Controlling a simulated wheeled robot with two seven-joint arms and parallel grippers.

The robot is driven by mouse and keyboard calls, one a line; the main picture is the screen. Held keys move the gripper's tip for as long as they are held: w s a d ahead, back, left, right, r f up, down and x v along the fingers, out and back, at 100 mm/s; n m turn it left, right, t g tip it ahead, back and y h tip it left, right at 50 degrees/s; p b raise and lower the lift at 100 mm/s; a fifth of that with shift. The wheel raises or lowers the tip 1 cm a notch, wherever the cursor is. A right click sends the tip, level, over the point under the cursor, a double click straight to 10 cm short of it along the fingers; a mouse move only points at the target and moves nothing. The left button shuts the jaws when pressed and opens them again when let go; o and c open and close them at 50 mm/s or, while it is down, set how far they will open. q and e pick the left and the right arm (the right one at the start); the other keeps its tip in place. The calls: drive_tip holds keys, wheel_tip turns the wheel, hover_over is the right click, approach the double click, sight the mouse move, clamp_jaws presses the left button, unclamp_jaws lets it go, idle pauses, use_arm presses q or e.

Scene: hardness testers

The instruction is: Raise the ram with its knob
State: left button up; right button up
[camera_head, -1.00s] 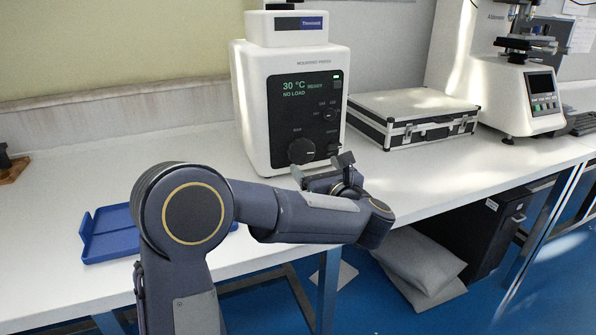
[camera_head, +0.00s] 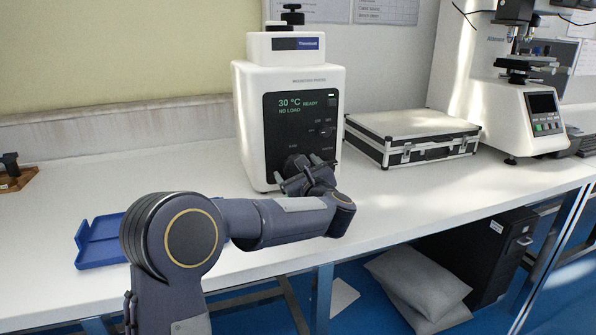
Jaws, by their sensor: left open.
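The white mounting press (camera_head: 250,122) stands on the bench. Its black front panel reads 30 °C, READY and NO LOAD. A large dark knob (camera_head: 295,160) sits low on the left of the panel, partly hidden by my gripper. My left gripper (camera_head: 287,178) is open at the panel's lower part, in front of and overlapping the knob. I cannot tell whether the fingers touch the knob. A smaller knob (camera_head: 325,132) is higher on the right of the panel. My right gripper is not in view.
A silver and black case (camera_head: 412,122) lies to the right of the press, with a hardness tester (camera_head: 530,108) beyond it. A blue tray (camera_head: 98,246) lies at the left.

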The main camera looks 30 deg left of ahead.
use_arm(q)
drive_tip(key=c, duration=1)
